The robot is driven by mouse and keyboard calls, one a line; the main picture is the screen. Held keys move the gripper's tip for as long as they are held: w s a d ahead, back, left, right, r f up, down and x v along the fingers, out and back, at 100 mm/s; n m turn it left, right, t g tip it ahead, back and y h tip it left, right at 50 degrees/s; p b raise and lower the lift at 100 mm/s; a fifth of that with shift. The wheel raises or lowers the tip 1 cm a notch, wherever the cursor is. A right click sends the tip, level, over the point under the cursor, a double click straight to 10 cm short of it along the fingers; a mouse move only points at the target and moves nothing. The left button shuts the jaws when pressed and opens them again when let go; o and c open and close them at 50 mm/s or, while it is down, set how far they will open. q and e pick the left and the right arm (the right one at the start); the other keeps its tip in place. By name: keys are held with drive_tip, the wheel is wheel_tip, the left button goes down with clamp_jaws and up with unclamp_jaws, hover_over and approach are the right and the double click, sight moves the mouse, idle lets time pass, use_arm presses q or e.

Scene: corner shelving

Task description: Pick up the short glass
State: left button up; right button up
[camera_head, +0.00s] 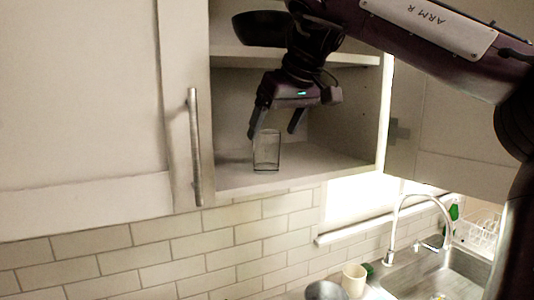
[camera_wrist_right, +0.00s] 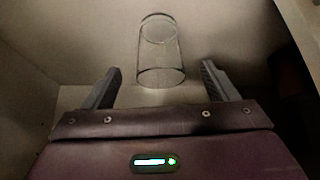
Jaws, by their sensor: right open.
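The short glass (camera_head: 266,151) is a clear tumbler on the bottom shelf of the open cabinet, close to its front edge. In the right wrist view the glass (camera_wrist_right: 160,50) lies beyond the fingertips, roughly centred between them. My right gripper (camera_head: 276,128) reaches into the cabinet from above and points downward. I cannot tell whether a finger touches the glass. My left gripper is in neither view.
A shelf board (camera_head: 350,60) above holds a dark bowl (camera_head: 258,28). A closed cabinet door with a long handle (camera_head: 194,147) stands to the left. The cabinet's side wall (camera_head: 383,115) bounds the right. Below are a sink faucet (camera_head: 396,225) and a cream cup (camera_head: 354,280).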

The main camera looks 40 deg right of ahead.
sight(269, 141)
drive_tip(key=x, duration=0.5)
drive_tip(key=shift+d+p, duration=0.2)
drive_tip(key=shift+p, duration=0.2)
drive_tip(key=shift+s+a+r, duration=0.1)
drive_tip(key=shift+s+a, duration=0.05)
drive_tip(key=shift+a, duration=0.05)
drive_tip(key=c, duration=1.2)
drive_tip(key=shift+d+r, duration=0.1)
drive_tip(key=shift+c, duration=0.2)
